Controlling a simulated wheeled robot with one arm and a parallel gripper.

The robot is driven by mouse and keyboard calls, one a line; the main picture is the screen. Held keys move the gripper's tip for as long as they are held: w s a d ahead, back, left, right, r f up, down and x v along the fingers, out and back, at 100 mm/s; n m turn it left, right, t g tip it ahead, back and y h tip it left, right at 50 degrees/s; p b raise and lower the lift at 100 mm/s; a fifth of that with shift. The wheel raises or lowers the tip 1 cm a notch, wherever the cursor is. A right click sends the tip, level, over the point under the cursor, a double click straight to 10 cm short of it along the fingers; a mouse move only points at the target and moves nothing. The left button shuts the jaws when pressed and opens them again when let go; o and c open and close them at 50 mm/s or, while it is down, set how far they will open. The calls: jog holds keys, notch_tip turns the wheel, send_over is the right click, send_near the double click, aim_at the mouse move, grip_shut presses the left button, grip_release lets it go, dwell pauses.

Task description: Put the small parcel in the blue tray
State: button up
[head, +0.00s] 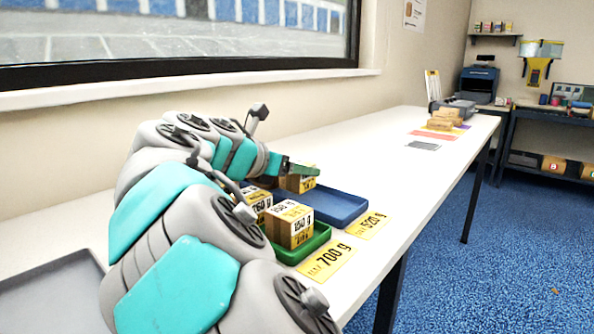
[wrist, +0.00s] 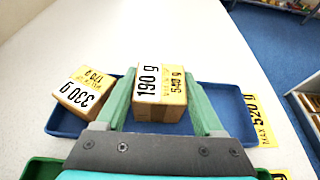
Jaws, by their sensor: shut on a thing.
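My gripper (wrist: 163,112) is shut on a small brown parcel (wrist: 160,92) labelled 190 g and 540 g, with a green finger on each side. In the wrist view this parcel is over the middle of the blue tray (wrist: 222,122). I cannot tell whether it touches the tray floor. In the head view the held parcel (head: 298,184) shows under my gripper (head: 300,168) at the far-left part of the blue tray (head: 335,207).
A green tray (head: 313,243) beside the blue one holds parcels, one (head: 290,225) labelled 150 g. Yellow cards read 700 g (head: 327,262) and MAX 520 g (wrist: 258,119). More boxes (head: 440,122) lie far along the white table (head: 400,150). My arm hides part of the table.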

jog(key=shift+f, duration=0.2)
jog(key=shift+f, duration=0.35)
jog(key=o, duration=1.6)
jog(key=shift+f, duration=0.1)
jog(key=shift+c, duration=0.2)
jog(key=shift+r, duration=0.45)
jog(key=v, duration=1.2)
jog(key=shift+r, duration=0.15)
